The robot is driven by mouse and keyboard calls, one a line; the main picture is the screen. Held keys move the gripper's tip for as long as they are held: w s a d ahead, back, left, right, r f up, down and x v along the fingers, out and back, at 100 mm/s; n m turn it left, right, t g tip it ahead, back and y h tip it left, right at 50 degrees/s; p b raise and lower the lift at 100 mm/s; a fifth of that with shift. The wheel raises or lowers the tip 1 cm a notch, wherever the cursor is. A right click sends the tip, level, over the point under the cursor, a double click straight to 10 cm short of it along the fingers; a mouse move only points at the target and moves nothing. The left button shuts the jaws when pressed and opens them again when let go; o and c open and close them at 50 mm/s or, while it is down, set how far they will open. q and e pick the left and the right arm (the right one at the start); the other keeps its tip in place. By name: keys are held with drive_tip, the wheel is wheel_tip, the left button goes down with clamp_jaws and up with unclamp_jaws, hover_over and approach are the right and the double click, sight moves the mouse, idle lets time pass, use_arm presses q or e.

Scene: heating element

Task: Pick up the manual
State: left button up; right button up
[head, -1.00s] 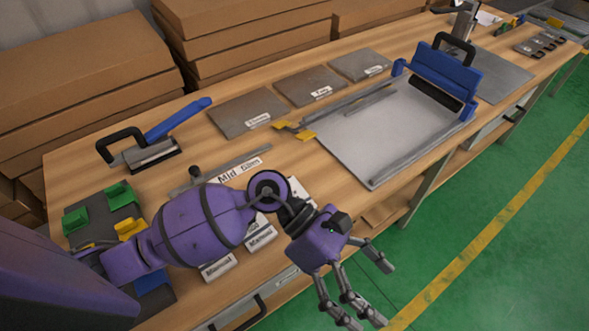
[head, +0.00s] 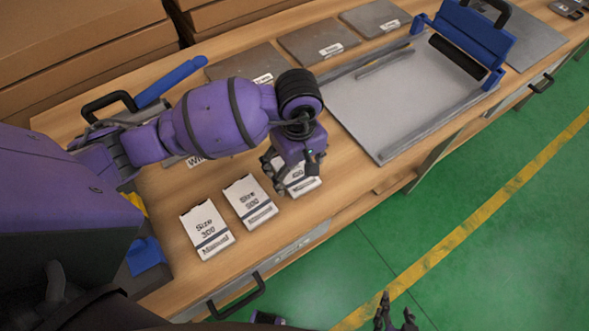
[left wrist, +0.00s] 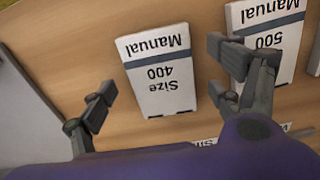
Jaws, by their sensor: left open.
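Three white manuals with a dark stripe lie on the wooden table. The Size 400 manual (head: 303,184) is partly hidden under my left gripper (head: 282,176) in the head view. In the left wrist view the Size 400 manual (left wrist: 160,75) lies between the spread fingers of my left gripper (left wrist: 165,82), which is open and empty. The Size 500 manual (head: 250,202) is beside it, and also shows in the left wrist view (left wrist: 275,30) behind one finger. The Size 300 manual (head: 207,230) lies further left. My right gripper (head: 395,317) is partly cut off at the bottom edge.
A grey metal tray (head: 400,110) with a blue-handled bar stands right of the manuals. Labelled grey plates (head: 318,42) lie behind. A blue-handled tool (head: 165,82) is at the back left. The table's front edge is close to the manuals, with green floor beyond.

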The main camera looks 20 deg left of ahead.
use_arm(q)
drive_tip(key=shift+f, duration=0.5)
drive_tip(key=c, duration=1.6)
drive_tip(key=shift+r, duration=0.1)
drive_tip(key=shift+c, duration=0.2)
